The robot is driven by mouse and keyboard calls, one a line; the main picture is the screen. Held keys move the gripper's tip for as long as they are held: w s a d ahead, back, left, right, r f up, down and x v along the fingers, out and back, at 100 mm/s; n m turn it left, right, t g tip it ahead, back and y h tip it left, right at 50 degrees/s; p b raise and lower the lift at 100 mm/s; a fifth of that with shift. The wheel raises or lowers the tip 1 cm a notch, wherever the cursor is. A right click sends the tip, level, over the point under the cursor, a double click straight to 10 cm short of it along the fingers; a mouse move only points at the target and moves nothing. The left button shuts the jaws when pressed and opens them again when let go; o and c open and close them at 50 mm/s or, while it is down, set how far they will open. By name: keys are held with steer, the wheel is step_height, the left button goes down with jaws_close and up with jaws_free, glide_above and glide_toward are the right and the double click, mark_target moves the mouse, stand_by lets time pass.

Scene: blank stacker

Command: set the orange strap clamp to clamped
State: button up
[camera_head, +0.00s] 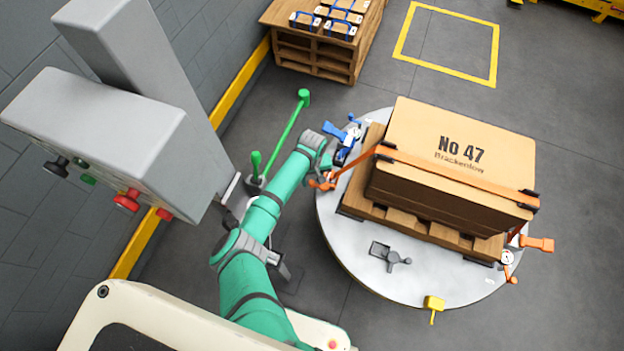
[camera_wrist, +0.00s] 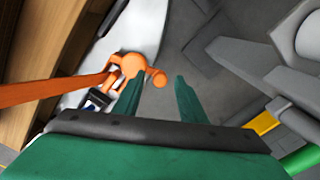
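An orange clamp body (camera_wrist: 130,65) with a ball-ended lever (camera_wrist: 158,77) sits at the turntable edge in the wrist view, at the end of an orange strap (camera_wrist: 55,90). It shows partly in the head view (camera_head: 324,181), just below my wrist. The strap also crosses the carton in the head view (camera_head: 455,174). My gripper (camera_wrist: 161,78) is open, with two green fingers pointing toward the lever ball. The ball appears between the fingertips; contact cannot be told. In the head view my fingers are not clearly visible. Another orange fitting (camera_head: 540,243) stands at the right edge.
The carton (camera_head: 460,135) stands on a wooden pallet (camera_head: 430,228) on the round turntable (camera_head: 375,282). Blue (camera_head: 350,140), grey (camera_head: 390,257) and yellow (camera_head: 433,304) fittings are around it.

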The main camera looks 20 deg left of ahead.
jaws_close()
steer(key=shift+w+d+m, duration=0.2)
steer(key=shift+w+m, duration=0.3)
steer(key=shift+m, duration=0.6)
steer(key=shift+w+a+f+m, duration=0.1)
steer(key=shift+w+m, duration=0.1)
steer(key=shift+m, duration=0.4)
steer(key=shift+w+a+m, duration=0.1)
steer(key=shift+w+m, duration=0.05)
steer(key=shift+m, duration=0.45)
steer(key=shift+c, duration=0.7)
jaws_free()
steer(key=shift+o, duration=0.7)
steer(key=shift+a, duration=0.1)
